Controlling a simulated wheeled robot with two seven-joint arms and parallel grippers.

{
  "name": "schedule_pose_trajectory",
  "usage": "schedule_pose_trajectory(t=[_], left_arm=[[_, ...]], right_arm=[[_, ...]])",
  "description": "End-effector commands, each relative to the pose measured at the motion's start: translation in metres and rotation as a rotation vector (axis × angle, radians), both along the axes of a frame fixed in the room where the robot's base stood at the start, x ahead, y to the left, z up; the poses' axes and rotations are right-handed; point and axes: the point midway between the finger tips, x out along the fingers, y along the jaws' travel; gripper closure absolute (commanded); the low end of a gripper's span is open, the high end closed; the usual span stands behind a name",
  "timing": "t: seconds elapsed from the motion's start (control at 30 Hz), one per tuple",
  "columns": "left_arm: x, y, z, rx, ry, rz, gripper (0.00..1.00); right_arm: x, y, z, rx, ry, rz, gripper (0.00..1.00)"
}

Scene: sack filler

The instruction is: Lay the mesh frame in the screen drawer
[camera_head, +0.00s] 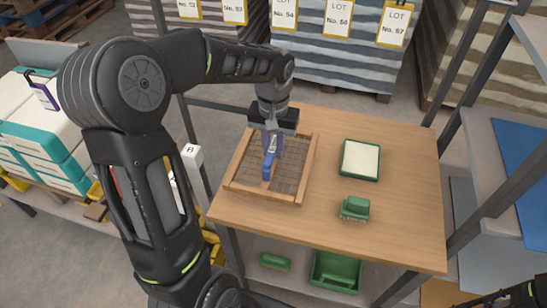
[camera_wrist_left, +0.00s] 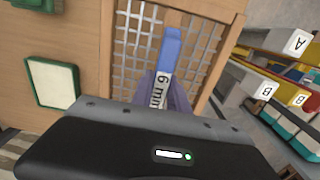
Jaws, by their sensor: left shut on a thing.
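The mesh frame (camera_head: 262,195) is a wooden rectangle with a wire grid, over the left part of the wooden table; I cannot tell whether it touches the top. A blue tab (camera_head: 268,168) stands at its middle. My left gripper (camera_head: 272,146) points down over the frame, shut on the tab. In the left wrist view, the frame (camera_wrist_left: 107,50) lies ahead and the blue tab (camera_wrist_left: 170,52), marked "6 mm", is between the purple fingers. I cannot make out the screen drawer in either view.
On the table (camera_head: 400,225) are a green-rimmed tray with a pale pad (camera_head: 360,160) and a green brush (camera_head: 355,209). A green bin (camera_head: 335,271) is on the shelf below. Metal posts stand on both sides.

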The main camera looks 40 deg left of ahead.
Motion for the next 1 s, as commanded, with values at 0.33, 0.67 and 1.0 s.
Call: schedule_pose_trajectory(t=[0.33, 0.67, 1.0], left_arm=[[0.0, 0.0, -0.004, 0.001, -0.002, 0.001, 1.0], [0.0, 0.0, -0.039, 0.0, 0.0, 0.0, 1.0], [0.0, 0.0, -0.043, 0.0, -0.002, 0.0, 1.0]], right_arm=[[0.0, 0.0, 0.0, -0.001, 0.0, 0.0, 0.52], [-0.001, 0.0, 0.004, -0.002, 0.002, -0.001, 0.52], [-0.001, 0.0, 0.001, -0.001, 0.001, -0.001, 0.52]])
